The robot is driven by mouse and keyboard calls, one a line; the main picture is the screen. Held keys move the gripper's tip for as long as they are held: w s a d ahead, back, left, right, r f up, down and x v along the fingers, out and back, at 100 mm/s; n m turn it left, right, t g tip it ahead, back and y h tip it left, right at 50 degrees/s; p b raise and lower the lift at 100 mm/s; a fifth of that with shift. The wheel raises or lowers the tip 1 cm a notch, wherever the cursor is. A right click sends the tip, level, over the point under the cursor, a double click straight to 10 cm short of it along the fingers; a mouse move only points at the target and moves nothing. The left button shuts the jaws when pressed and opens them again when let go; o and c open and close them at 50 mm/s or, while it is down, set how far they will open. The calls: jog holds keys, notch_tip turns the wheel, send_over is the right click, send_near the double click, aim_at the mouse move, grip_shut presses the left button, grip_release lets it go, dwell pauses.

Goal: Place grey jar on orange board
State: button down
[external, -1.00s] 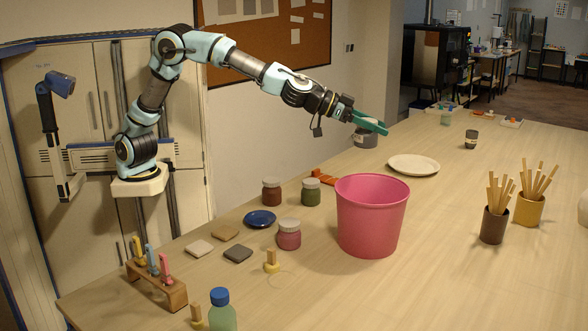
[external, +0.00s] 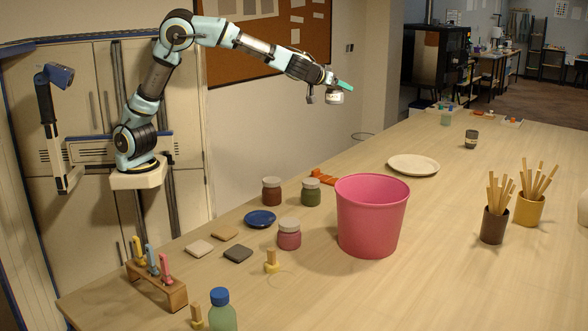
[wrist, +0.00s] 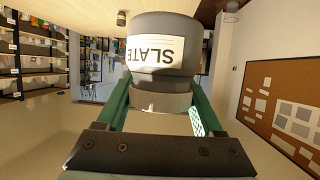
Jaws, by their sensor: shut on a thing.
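The grey jar (external: 335,98) hangs from my gripper (external: 344,85), high above the far left edge of the table. In the wrist view the grey jar (wrist: 152,30) has a white label reading SLATE, upside down in the picture. The green fingers of my gripper (wrist: 160,97) are shut on it, one on each side of its lighter lid end. A flat orange piece (external: 323,177) lies on the table behind the green-filled jar and the pink bucket. It is partly hidden, and I cannot tell for sure whether it is the orange board.
The tall pink bucket (external: 370,220) stands mid-table. Near it are a dark red jar (external: 271,191), a green jar (external: 311,193), a pink jar (external: 289,235) and a blue dish (external: 260,219).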

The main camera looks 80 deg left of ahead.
jog(key=f, duration=1.4)
jog(key=f+b, duration=0.1)
jog(key=f, duration=1.3)
jog(key=shift+s+a, duration=0.1)
jog(key=shift+a, duration=0.1)
grip_release()
jog(key=shift+f, duration=0.1)
jog(key=b+v, duration=0.1)
jog(key=v, duration=1.1)
jog(key=shift+r, duration=0.2)
